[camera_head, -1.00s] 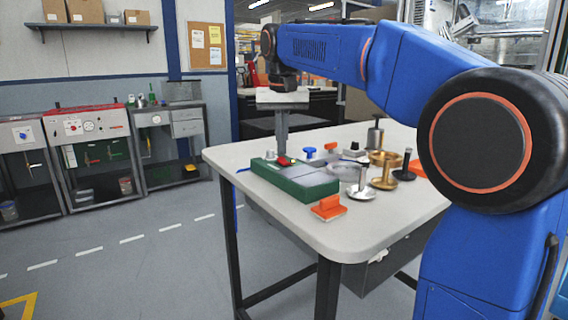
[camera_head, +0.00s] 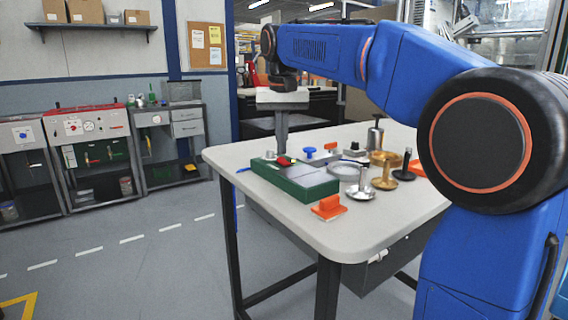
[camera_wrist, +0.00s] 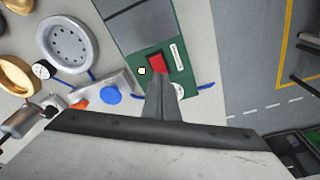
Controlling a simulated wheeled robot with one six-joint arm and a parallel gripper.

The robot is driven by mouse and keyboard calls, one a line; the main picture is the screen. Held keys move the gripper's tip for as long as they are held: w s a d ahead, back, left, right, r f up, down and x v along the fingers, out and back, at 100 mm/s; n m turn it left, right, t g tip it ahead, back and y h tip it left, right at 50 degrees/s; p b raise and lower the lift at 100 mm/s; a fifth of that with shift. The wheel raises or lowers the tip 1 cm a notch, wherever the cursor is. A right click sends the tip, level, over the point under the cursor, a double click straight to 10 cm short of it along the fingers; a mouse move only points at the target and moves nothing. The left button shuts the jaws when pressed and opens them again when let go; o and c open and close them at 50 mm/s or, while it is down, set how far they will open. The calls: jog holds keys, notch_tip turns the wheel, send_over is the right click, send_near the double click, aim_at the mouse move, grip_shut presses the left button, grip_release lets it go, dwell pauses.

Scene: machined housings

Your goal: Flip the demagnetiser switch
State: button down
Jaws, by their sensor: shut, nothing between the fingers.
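The demagnetiser is a green block with a grey top plate (camera_head: 308,182) at the left part of the table; it also shows in the wrist view (camera_wrist: 134,32). Its red rocker switch (camera_head: 285,160) is at the block's far-left end, and in the wrist view the red switch (camera_wrist: 156,63) lies just beyond my fingertips. A small pale round lamp (camera_wrist: 142,71) is beside it. My gripper (camera_head: 281,152) points down over that end, shut and empty. In the wrist view my gripper's tip (camera_wrist: 158,77) is right at the switch's near edge; whether it touches cannot be told.
A blue knob (camera_head: 310,152), a grey dish (camera_head: 348,170), a silver-based post (camera_head: 362,188) and a brass-based post (camera_head: 385,180) stand right of the block. The table's left edge is close to the gripper.

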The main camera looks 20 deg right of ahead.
aim_at(282, 159)
jog(key=shift+f, duration=0.85)
dwell(1.0)
notch_tip(282, 159, up, 7)
dwell(1.0)
